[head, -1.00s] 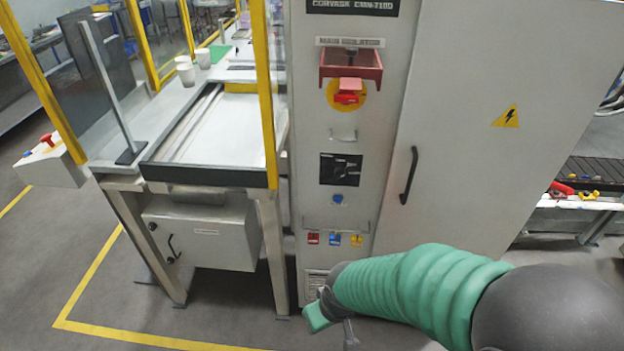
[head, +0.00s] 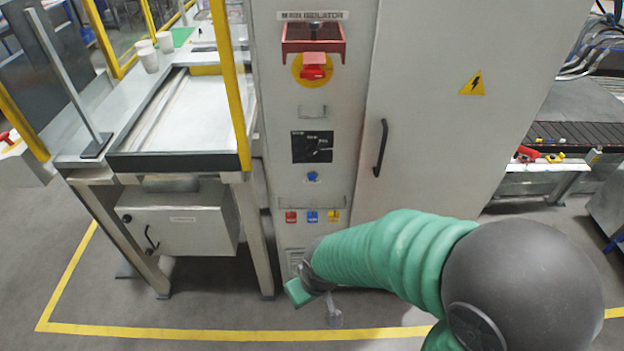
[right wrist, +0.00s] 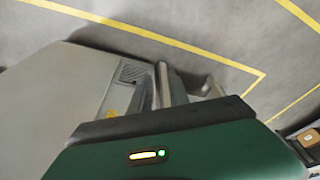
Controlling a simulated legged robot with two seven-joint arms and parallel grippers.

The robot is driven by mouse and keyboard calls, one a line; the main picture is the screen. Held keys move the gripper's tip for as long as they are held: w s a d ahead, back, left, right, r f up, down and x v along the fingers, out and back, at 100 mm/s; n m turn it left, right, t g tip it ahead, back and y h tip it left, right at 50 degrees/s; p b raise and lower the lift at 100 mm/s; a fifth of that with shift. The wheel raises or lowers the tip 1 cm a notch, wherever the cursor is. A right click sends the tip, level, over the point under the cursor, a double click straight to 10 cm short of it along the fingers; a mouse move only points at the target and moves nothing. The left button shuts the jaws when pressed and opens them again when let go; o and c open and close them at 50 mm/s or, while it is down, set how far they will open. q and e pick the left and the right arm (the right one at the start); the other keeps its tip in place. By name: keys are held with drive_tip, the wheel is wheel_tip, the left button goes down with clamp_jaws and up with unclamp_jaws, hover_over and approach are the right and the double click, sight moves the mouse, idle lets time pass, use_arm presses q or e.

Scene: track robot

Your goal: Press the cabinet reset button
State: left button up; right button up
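The tall grey cabinet (head: 432,120) stands in front of me in the head view. A round blue button (head: 312,176) sits on its narrow left panel, below a small dark display (head: 312,147); no reset label is readable. My right arm comes in from the lower right. My right gripper (head: 316,300) is low, below the button and apart from it, in front of the panel's foot. Its grey finger parts are blurred, and I cannot tell how far apart they are. In the right wrist view the cabinet (right wrist: 65,85) lies at left; the button does not show there. My left gripper is out of view.
A red isolator switch (head: 313,70) is above the display. Small red, blue and yellow labels (head: 312,217) are below the button. A black door handle (head: 380,148) is right of it. A work table (head: 180,160) with a yellow post (head: 230,85) stands close at left.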

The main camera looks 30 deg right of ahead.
clamp_jaws()
idle(1.3)
